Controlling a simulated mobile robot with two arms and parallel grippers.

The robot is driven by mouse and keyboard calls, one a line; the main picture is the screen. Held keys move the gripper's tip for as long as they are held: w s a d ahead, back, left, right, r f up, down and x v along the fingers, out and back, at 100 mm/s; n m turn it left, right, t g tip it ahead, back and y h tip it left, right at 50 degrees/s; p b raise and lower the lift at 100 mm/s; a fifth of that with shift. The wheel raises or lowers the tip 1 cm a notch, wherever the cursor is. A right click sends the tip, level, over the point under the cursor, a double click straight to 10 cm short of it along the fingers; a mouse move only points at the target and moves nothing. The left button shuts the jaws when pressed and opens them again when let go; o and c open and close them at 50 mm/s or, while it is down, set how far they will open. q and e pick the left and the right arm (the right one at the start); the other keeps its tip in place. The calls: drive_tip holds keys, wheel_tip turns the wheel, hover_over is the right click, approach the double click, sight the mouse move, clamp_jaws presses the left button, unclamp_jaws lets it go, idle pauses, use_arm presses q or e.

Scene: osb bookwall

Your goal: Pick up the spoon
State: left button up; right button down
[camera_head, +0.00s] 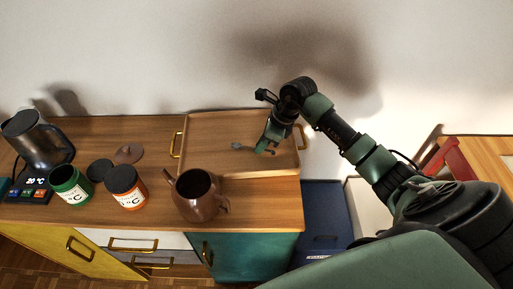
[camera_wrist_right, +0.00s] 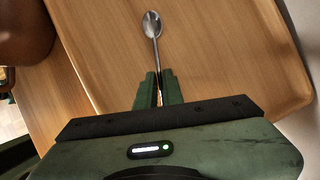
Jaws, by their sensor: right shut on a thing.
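The spoon (camera_wrist_right: 152,28) is a small silver metal spoon. In the wrist view its bowl points up and away, and its handle runs down between the fingers of my right gripper (camera_wrist_right: 158,92), which are shut on it. In the head view the spoon (camera_head: 238,146) shows over the wooden tray (camera_head: 215,120), with my right gripper (camera_head: 266,148) at its right end. I cannot tell whether the spoon still touches the tray. My left gripper is not in view.
A brown teapot (camera_head: 198,195) stands just in front of the tray. A green jar (camera_head: 70,185), an orange jar (camera_head: 126,190), round lids (camera_head: 129,154) and a kettle (camera_head: 38,140) stand to the left on the wooden cabinet top (camera_head: 262,215). The wall rises behind.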

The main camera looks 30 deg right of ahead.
drive_tip(key=shift+r, duration=0.1)
drive_tip(key=shift+r, duration=0.55)
wheel_tip(320, 180, up, 19)
drive_tip(key=b, duration=0.3)
drive_tip(key=shift+f, duration=0.15)
